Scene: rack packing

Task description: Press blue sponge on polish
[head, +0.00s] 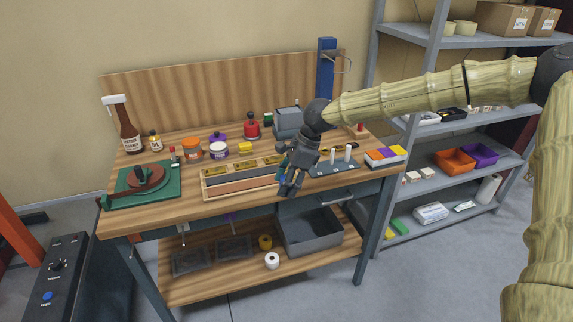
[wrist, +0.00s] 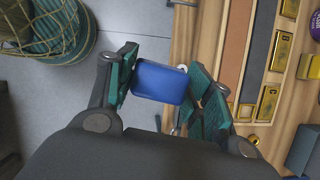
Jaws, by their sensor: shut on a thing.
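My gripper (wrist: 160,88) is shut on a blue sponge (wrist: 160,82), held between its green-padded fingers in the wrist view. In the head view, my gripper (head: 289,186) hangs at the front edge of the workbench, right of the wooden tray; the sponge is mostly hidden there. I cannot read which container is the polish. An orange-lidded jar (head: 192,149), a white jar with a purple band (head: 218,150) and a red bottle (head: 251,127) stand behind the tray, apart from my gripper.
The wooden tray (head: 205,192) with gold blocks lies on the workbench beside my gripper. A grey bin (head: 308,236) sits on the lower shelf.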

